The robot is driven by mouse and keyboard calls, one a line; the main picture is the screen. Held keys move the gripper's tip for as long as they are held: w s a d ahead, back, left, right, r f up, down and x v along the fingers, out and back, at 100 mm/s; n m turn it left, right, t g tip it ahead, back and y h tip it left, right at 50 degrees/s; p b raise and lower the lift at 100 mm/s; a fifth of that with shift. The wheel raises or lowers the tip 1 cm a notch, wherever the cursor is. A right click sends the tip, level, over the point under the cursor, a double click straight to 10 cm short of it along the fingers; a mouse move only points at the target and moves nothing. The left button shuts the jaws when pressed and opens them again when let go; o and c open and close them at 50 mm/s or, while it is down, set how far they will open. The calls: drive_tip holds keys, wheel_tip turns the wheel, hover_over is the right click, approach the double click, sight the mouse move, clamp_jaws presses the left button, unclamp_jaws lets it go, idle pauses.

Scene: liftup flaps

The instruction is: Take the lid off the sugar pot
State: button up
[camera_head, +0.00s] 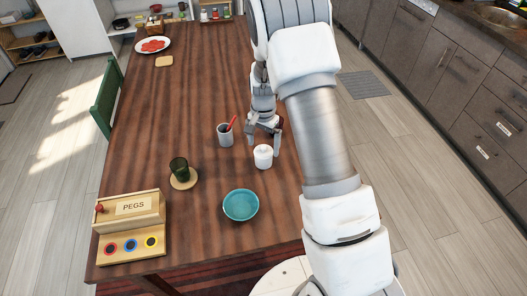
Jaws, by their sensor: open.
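The sugar pot (263,160) is a small white pot standing upright on the wooden table, near the right edge. Its lid (263,149) appears to be on top, also white, with a small knob. My gripper (264,135) is open, pointing down just behind and above the pot, with its fingers spread around the area over the lid. I cannot tell whether a finger touches the lid. My arm comes in from the right and hides the table behind the gripper.
A grey cup (225,138) with a red-handled utensil stands close left of the gripper. A teal bowl (241,205) lies in front. A dark green glass (180,170) on a coaster and a wooden PEGS box (130,209) stand left. The table's middle left is clear.

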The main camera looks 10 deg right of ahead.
drive_tip(key=shift+f, duration=0.7)
drive_tip(key=c, duration=1.2)
drive_tip(key=shift+r, duration=0.1)
